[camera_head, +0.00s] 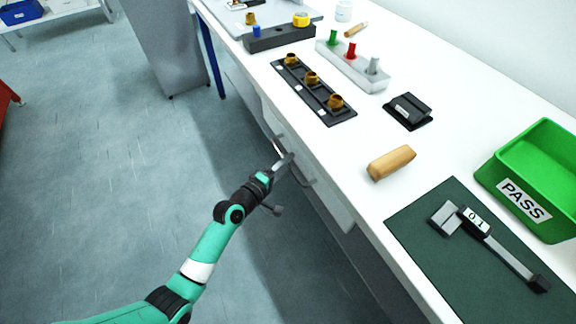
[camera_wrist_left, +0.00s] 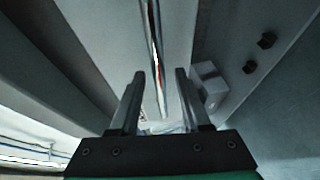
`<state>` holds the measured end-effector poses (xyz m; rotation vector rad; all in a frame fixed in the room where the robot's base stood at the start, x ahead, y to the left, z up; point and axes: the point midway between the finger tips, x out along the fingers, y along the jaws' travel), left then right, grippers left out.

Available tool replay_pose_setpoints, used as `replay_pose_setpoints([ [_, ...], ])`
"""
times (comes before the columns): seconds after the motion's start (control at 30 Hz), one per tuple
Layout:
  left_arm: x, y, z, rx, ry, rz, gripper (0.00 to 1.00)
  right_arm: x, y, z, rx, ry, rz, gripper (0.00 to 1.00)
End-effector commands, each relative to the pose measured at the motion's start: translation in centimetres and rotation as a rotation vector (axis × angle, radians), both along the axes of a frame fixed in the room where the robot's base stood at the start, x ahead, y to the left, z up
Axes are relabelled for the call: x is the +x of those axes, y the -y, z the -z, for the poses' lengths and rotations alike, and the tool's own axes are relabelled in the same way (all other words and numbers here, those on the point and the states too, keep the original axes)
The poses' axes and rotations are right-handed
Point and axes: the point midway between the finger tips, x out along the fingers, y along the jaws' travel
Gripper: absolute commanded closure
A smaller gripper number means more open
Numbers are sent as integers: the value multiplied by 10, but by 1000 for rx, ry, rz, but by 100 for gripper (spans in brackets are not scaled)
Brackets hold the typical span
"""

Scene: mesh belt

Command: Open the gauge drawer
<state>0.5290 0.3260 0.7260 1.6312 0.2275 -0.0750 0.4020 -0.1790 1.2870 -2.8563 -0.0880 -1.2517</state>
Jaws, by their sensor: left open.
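The gauge drawer (camera_head: 333,205) is a pale front under the bench's near edge. It looks flush with the bench. Its metal bar handle (camera_head: 306,180) stands out from the front. My left gripper (camera_head: 284,163) is at the handle and partly hides it. In the left wrist view my left gripper (camera_wrist_left: 160,100) is open, with the handle bar (camera_wrist_left: 155,50) running lengthwise in the gap between its two fingers. I cannot tell whether a finger touches the bar. My right gripper is not in view.
On the white bench (camera_head: 350,140) stand a dark rack with brass parts (camera_head: 318,92), a wooden block (camera_head: 391,162), a black block (camera_head: 407,110), a green PASS bin (camera_head: 545,165) and a caliper (camera_head: 480,232) on a dark mat (camera_head: 425,235). The floor beside the bench is clear.

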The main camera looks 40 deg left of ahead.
Motion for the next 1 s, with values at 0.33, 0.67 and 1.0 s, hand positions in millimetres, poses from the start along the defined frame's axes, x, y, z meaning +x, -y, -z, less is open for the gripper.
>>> replay_pose_setpoints([
  [0.33,11,-1,1,0,0,0,53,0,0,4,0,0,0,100],
  [0.67,11,-1,1,0,0,0,100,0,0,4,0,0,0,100],
  [1.0,11,-1,1,0,0,0,100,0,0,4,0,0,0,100],
])
